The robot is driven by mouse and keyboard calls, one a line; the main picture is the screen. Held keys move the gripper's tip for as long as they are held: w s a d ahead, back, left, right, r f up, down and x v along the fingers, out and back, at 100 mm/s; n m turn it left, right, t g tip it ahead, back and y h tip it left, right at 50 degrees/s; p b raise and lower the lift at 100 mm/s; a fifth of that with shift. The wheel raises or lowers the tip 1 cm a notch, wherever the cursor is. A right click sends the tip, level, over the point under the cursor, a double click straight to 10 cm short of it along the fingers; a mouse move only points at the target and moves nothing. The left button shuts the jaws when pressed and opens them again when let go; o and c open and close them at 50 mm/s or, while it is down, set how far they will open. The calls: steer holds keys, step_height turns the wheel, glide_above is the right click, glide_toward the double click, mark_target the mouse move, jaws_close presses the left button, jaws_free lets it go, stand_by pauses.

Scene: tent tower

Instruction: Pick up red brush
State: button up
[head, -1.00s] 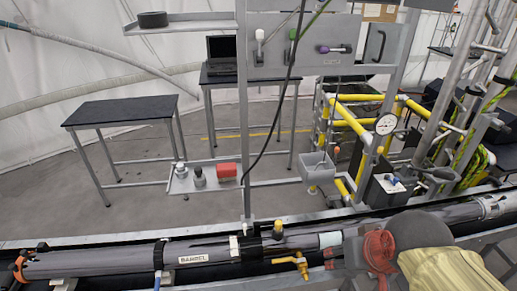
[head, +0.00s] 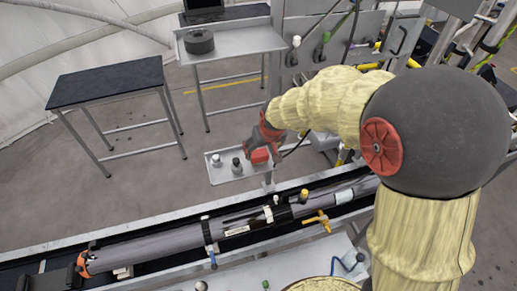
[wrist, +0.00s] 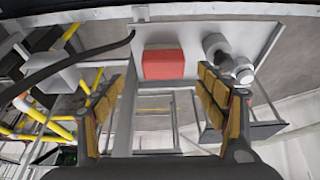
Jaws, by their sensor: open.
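The red brush (head: 259,156) shows as a red block on the small grey shelf (head: 226,175) above the long pipe, partly hidden by my arm. In the wrist view the red brush (wrist: 165,64) lies ahead of my gripper (wrist: 161,85), between the lines of its two fingers. The fingers are spread with nothing between them, and a gap seems to separate them from the brush. In the head view my gripper is over the right end of the shelf, close to the brush; its fingertips are hard to make out there.
A metal upright (wrist: 128,105) runs beside the shelf, and a dark cable (wrist: 80,54) crosses close by in the wrist view. A higher shelf holds a black roll (head: 199,41).

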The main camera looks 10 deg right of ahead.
mark_target(259, 154)
steer(key=shift+p+x, duration=1)
steer(key=shift+x, duration=2.6)
steer(key=shift+s+a, duration=0.1)
steer(key=shift+a, duration=0.1)
steer(key=c, duration=0.3)
steer(key=c, duration=1)
